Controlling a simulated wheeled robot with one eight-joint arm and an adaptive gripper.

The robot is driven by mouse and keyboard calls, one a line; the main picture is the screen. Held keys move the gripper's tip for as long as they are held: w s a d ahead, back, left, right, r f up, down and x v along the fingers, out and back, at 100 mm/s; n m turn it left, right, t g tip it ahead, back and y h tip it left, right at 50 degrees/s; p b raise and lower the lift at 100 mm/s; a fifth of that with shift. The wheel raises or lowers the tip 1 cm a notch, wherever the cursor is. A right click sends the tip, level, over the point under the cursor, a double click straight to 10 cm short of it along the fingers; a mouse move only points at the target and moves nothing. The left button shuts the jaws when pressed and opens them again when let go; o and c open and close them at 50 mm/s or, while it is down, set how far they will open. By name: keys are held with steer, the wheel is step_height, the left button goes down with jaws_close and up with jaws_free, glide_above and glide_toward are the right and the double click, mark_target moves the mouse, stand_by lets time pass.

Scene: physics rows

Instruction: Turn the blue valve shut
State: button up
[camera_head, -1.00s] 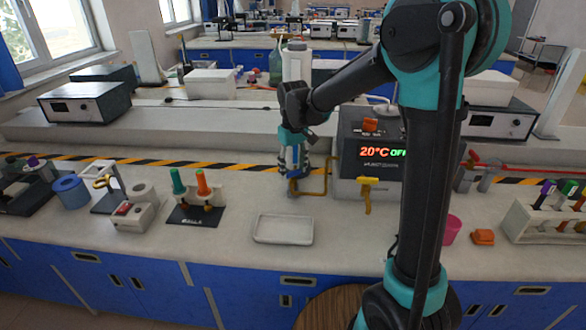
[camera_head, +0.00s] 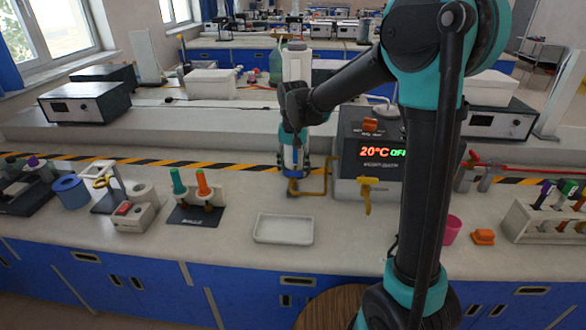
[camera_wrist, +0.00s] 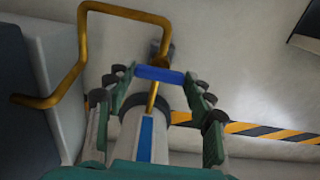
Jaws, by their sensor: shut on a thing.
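The blue valve handle (camera_wrist: 160,75) shows in the wrist view as a short blue bar on the brass pipe (camera_wrist: 82,50). My gripper (camera_wrist: 160,85) is around it, with the green fingers on either side and shut on the handle. In the head view my gripper (camera_head: 292,165) points down at the brass pipe (camera_head: 312,192), left of the grey viscosity-controller box (camera_head: 350,150). The valve handle is hidden by the fingers there.
A yellow valve (camera_head: 368,186) sits on the front of the box, whose display reads 20°C. A white tray (camera_head: 284,241) lies in front. A stand with green and orange-handled tools (camera_head: 195,210) is at the left. A test-tube rack (camera_head: 530,225) is at the right.

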mark_target(293, 171)
stand_by(0.5)
steer(key=o, duration=1.2)
steer(key=shift+c, duration=0.2)
step_height(293, 171, up, 12)
